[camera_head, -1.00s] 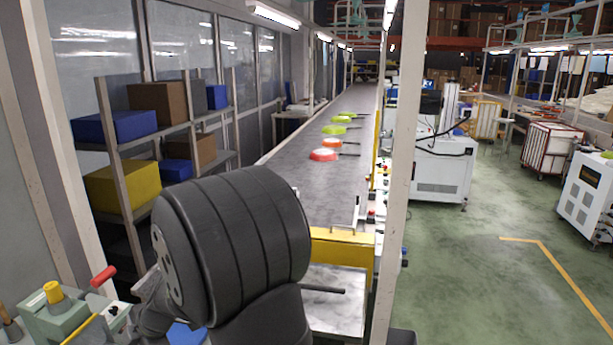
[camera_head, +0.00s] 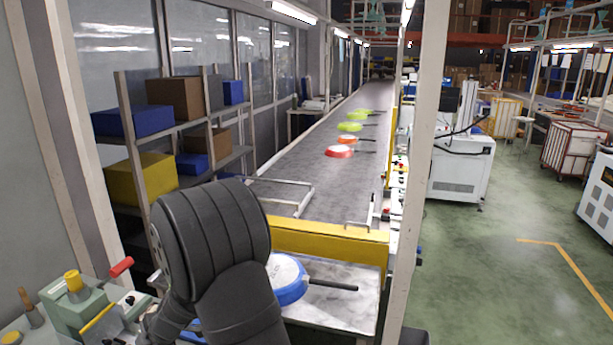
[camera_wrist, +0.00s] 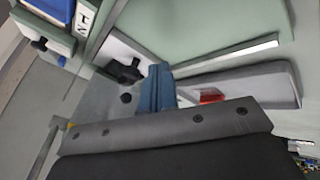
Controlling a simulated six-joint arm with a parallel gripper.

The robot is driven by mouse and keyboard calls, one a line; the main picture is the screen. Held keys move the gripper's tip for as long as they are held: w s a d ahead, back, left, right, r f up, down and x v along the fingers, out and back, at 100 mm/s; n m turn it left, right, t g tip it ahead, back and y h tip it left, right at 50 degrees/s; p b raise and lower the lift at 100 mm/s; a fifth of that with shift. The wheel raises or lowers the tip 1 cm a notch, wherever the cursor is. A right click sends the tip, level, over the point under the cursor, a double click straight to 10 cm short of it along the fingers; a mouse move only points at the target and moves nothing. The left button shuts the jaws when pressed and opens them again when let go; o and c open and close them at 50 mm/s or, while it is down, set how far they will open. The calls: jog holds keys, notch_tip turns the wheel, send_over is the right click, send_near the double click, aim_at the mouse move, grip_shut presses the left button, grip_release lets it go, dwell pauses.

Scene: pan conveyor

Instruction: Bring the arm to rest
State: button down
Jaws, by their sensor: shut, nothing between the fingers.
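My arm fills the lower left of the head view and hides most of my gripper there. In the wrist view the blue fingers of my gripper (camera_wrist: 157,88) are together with nothing between them. They show in front of pale green and grey surfaces, with a small red part (camera_wrist: 210,95) to their right. I cannot tell how far the fingertips are from these surfaces. A blue pan (camera_head: 287,278) with a white inside and a dark handle lies on the light table at the conveyor's near end, partly hidden by my arm.
Red, orange and green pans, the nearest a red pan (camera_head: 339,151), lie on the conveyor (camera_head: 300,165) behind a yellow barrier (camera_head: 325,240). A pale green machine (camera_head: 75,310) with a red-tipped lever stands lower left. A shelf holds boxes at left. A white post (camera_head: 420,150) stands right.

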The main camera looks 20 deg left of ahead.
jog(key=d, duration=0.2)
jog(key=s+d, duration=0.1)
jog(key=d, duration=0.3)
jog(key=shift+s+d+r, duration=0.25)
jog(key=shift+r, duration=0.1)
jog(key=v, duration=1)
jog(key=shift+s+a+n+g+h, duration=0.25)
jog(key=shift+a+h, duration=0.2)
jog(key=shift+a, duration=0.4)
jog(key=shift+s+a+g+h, duration=0.15)
jog(key=shift+s+a+h, duration=0.25)
jog(key=shift+a, duration=0.45)
jog(key=shift+s+a+n+g+h, duration=0.2)
jog(key=shift+a+h, duration=0.25)
jog(key=shift+a, duration=0.4)
jog(key=c, duration=2.2)
grip_release()
